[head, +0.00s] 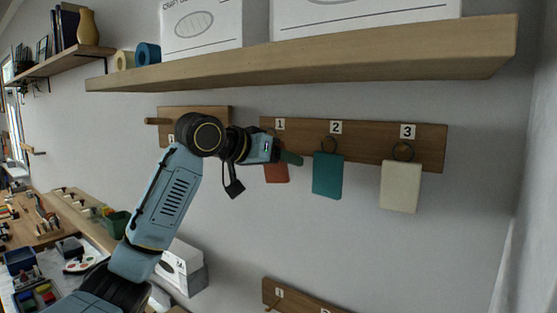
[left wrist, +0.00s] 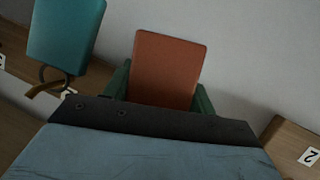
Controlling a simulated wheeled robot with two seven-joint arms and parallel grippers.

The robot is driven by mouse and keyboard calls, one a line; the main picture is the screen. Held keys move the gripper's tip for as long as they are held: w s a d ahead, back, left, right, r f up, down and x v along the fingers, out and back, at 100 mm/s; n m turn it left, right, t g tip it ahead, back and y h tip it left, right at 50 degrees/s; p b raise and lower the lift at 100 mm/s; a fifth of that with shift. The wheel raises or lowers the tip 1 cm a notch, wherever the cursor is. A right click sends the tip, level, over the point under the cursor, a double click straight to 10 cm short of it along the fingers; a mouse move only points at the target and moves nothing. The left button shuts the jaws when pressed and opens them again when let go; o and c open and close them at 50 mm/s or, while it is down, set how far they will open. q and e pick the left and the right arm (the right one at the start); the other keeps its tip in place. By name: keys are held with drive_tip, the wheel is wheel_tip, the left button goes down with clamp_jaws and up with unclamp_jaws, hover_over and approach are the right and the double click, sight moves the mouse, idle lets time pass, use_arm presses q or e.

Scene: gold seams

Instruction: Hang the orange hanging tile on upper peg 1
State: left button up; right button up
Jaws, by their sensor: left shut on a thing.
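The orange hanging tile (head: 277,174) is at the left part of the upper peg board (head: 367,136), below the label 1 (head: 280,124). My left gripper (head: 288,158) is shut on it; in the left wrist view the orange tile (left wrist: 167,70) sits between the green fingers (left wrist: 162,92). My gripper covers most of upper peg 1 and the tile's ring, so I cannot tell whether the ring is around the peg. My right gripper is not in view.
A teal tile (head: 327,176) hangs at peg 2, close right of my gripper, and a cream tile (head: 400,187) at peg 3. A thick wooden shelf (head: 310,64) runs above. A smaller board (head: 212,113) is at the left. A lower board (head: 289,295) is below.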

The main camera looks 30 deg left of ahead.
use_arm(q)
drive_tip(key=shift+w+d+f, duration=0.15)
drive_tip(key=shift+w+f, duration=0.1)
drive_tip(key=shift+f, duration=0.45)
idle(0.3)
drive_tip(key=shift+s, duration=0.2)
drive_tip(key=shift+f, duration=0.2)
drive_tip(key=shift+c, duration=0.4)
drive_tip(key=shift+s+b, duration=0.1)
drive_tip(key=shift+b, duration=0.2)
drive_tip(key=shift+c, duration=1.1)
drive_tip(key=shift+s+r, duration=0.1)
drive_tip(key=shift+s, duration=0.65)
drive_tip(key=shift+c, duration=1.2)
drive_tip(key=shift+s, duration=0.15)
drive_tip(key=shift+s+a+r+b, duration=0.15)
drive_tip(key=shift+s+b, duration=0.1)
drive_tip(key=shift+s, duration=0.5)
drive_tip(key=shift+s+a+f+b, duration=0.1)
drive_tip(key=shift+s+b, duration=0.15)
drive_tip(key=shift+s, duration=0.5)
drive_tip(key=shift+s+a+r+b, duration=0.15)
drive_tip(key=shift+s+b, duration=0.1)
drive_tip(key=shift+s, duration=0.5)
drive_tip(key=shift+f, duration=0.1)
